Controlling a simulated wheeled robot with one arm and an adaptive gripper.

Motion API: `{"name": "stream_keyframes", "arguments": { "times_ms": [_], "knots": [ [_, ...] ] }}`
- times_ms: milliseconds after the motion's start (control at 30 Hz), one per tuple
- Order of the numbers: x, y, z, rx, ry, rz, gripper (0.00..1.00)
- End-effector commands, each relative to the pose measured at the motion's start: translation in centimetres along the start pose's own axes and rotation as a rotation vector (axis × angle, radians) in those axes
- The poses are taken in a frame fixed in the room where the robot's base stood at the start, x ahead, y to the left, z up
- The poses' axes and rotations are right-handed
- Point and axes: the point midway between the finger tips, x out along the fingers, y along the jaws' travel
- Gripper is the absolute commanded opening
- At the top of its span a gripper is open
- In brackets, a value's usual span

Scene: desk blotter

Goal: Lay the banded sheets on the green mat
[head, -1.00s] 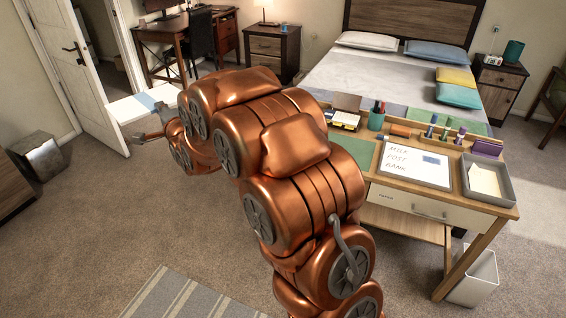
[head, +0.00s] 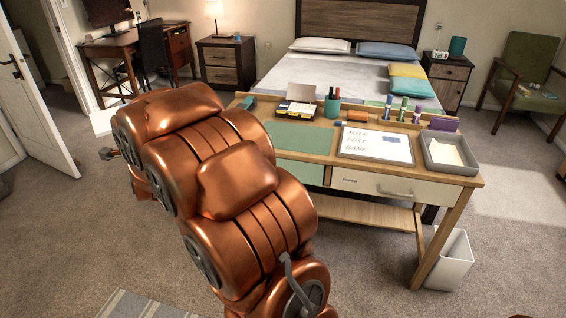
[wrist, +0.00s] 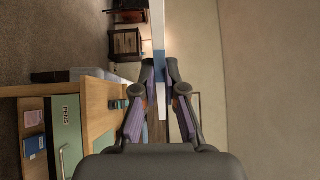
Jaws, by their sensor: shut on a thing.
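The banded sheets (wrist: 159,32) are a thin white stack with a blue band (wrist: 160,68), seen edge-on in the wrist view. My gripper (wrist: 161,78) is shut on them near the band. In the head view, part of the white sheets (head: 103,120) shows beside my gripper (head: 116,153), left of the desk; my arm hides the rest. The green mat (head: 301,137) lies flat on the desk, left of the whiteboard, with nothing seen on its visible part. The sheets are held up in the air, apart from the mat.
The desk (head: 325,158) also holds a whiteboard (head: 375,144), a grey paper tray (head: 449,154), a pen cup (head: 332,108) and a box of cards (head: 297,109) behind the mat. A bed stands behind. A white bin (head: 449,259) stands at the right.

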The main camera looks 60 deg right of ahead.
Motion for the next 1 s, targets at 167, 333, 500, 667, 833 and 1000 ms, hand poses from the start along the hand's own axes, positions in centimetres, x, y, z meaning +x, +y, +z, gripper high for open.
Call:
{"name": "stream_keyframes", "arguments": {
  "times_ms": [167, 333, 500, 667, 833, 1000],
  "knots": [
    [-1.2, 4.0, -6.1, -0.004, 0.132, -0.007, 0.00],
    [-2.8, 7.0, -11.8, -0.008, 0.258, -0.009, 0.00],
    [-5.1, 9.9, -17.1, -0.012, 0.384, -0.010, 0.00],
    [-7.7, 12.9, -22.0, -0.016, 0.504, -0.006, 0.00],
    [-10.8, 15.9, -26.7, -0.020, 0.627, -0.003, 0.00],
    [-13.5, 17.7, -30.0, -0.022, 0.720, -0.002, 0.00]
  ]
}}
